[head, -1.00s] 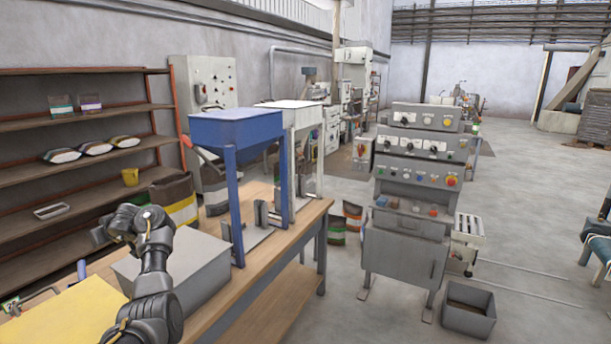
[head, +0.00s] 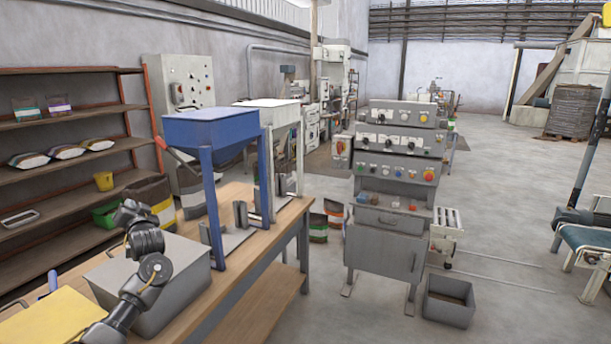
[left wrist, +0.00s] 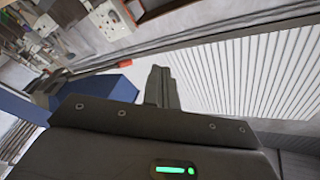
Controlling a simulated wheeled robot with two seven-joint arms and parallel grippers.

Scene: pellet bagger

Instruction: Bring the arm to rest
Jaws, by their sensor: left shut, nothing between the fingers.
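My left arm comes in from the lower left of the head view and is bent upward in front of the grey box on the bench. My left gripper (left wrist: 161,88) shows in the left wrist view with its fingers together and nothing between them. In the head view the hand end (head: 130,214) is small and dark, and its fingertips cannot be made out. The wrist view has a blue surface, probably the blue hopper (head: 212,128), beyond the fingers. My right gripper is in neither view.
The wooden bench (head: 262,262) carries the grey box (head: 190,275), a yellow sheet (head: 50,318) and the blue and white hopper stands. Shelves (head: 70,110) with bags stand at the left. A grey control console (head: 385,250) and a grey bin (head: 449,302) stand right of the bench. Open floor lies at right.

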